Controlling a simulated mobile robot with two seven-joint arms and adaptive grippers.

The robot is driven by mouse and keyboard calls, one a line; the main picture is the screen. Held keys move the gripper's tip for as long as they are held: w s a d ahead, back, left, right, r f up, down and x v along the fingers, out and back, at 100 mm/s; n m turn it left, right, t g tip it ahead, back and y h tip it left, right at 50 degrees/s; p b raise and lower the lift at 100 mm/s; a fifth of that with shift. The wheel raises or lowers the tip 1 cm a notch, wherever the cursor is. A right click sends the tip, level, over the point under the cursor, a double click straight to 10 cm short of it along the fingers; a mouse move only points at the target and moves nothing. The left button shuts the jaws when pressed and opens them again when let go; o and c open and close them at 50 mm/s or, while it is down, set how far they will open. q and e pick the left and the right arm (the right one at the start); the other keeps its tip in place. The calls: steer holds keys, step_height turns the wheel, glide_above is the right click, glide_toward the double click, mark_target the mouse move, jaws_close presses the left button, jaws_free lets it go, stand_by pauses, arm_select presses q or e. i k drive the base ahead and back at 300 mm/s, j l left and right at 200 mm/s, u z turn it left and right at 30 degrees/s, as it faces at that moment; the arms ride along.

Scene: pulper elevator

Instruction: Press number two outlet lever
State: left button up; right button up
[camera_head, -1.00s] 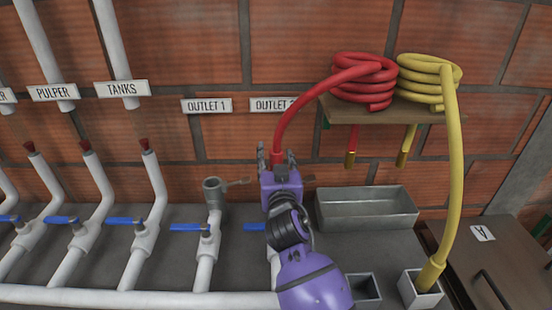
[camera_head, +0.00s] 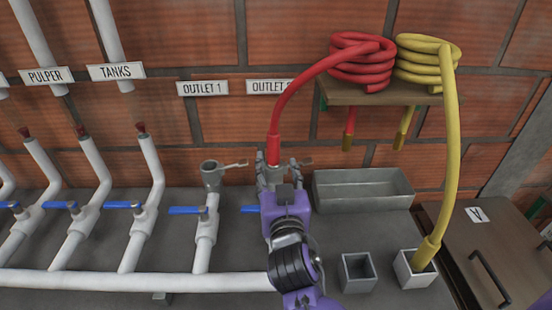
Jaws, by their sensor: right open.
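My right gripper (camera_head: 273,172), purple with dark fingers, is at the number two outlet, below the OUTLET 2 sign (camera_head: 269,87). It is open. The red hose (camera_head: 283,116) comes down from the shelf to a grey fitting at the gripper's fingers; I cannot tell whether they touch. A small metal lever (camera_head: 303,162) sticks out to the right of that fitting. A blue valve handle (camera_head: 250,209) shows left of my gripper; the rest of the number two outlet pipe is hidden behind my gripper and arm. My left gripper is not in view.
The outlet 1 pipe (camera_head: 204,235) with its blue handle (camera_head: 186,210) stands to the left. A grey metal trough (camera_head: 362,204) is close on the right. A yellow hose (camera_head: 452,150) drops into a square holder (camera_head: 405,276), beside an empty one (camera_head: 357,290).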

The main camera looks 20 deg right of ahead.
mark_target(306, 161)
steer(key=k+j, duration=0.15)
steer(key=k, duration=0.35)
steer(key=k+j, duration=0.2)
steer(key=k, duration=0.3)
